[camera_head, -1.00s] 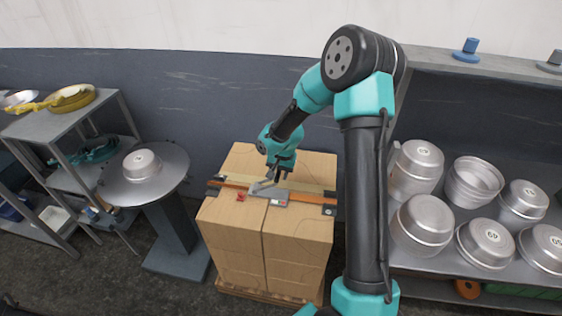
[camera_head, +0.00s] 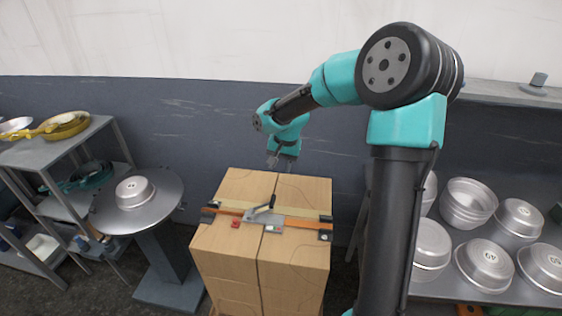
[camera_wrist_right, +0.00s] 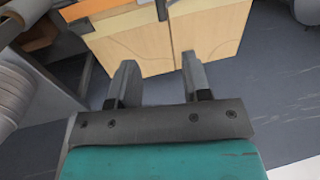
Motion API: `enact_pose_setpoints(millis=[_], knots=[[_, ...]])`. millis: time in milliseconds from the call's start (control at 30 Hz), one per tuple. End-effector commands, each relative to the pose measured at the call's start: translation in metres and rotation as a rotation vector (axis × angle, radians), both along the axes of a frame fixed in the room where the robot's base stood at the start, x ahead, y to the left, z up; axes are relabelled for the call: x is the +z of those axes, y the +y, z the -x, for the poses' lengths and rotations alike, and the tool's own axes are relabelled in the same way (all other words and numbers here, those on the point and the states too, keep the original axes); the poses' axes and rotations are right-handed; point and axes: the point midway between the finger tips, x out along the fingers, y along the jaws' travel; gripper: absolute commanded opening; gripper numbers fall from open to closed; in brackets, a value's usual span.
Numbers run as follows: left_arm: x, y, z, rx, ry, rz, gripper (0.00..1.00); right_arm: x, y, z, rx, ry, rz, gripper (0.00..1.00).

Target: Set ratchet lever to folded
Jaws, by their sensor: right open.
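The ratchet (camera_head: 268,218) sits on an orange strap (camera_head: 295,222) that runs across the top of two cardboard boxes (camera_head: 215,240). Its grey lever (camera_head: 262,209) has a dark tip and rises at a slant to the right, tilted up from the body. My right gripper (camera_head: 280,166) is above the back edge of the boxes, clear of the lever. In the right wrist view the gripper (camera_wrist_right: 160,82) is open and nothing is between its fingers. My left gripper is in neither view.
A round grey stand (camera_head: 165,203) with a metal pan (camera_head: 134,189) is to the left. A shelf (camera_head: 45,145) with yellow pans stands further left. Several metal pans (camera_head: 485,258) sit on a rack at right. Floor shows around the boxes.

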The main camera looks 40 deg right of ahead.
Motion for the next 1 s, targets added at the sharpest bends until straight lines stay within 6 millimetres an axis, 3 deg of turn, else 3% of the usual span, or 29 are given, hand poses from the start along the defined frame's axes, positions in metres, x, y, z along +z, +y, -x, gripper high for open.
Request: enact_pose_setpoints(millis=[133, 433, 667, 867, 1000], knots=[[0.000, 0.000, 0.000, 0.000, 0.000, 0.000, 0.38, 0.010, -0.001, 0.001, 0.001, 0.001, -0.001, 0.44], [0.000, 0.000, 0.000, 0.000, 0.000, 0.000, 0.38, 0.011, -0.001, 0.002, 0.001, 0.001, 0.000, 0.43], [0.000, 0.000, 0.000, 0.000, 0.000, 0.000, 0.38, 0.005, 0.006, -0.008, 0.012, 0.056, 0.020, 0.21], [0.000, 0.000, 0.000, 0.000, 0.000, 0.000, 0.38, -0.011, 0.029, -0.036, 0.029, 0.230, 0.121, 0.02], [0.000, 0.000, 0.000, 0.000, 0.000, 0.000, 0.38, -0.020, 0.048, -0.059, 0.025, 0.354, 0.242, 0.00]])
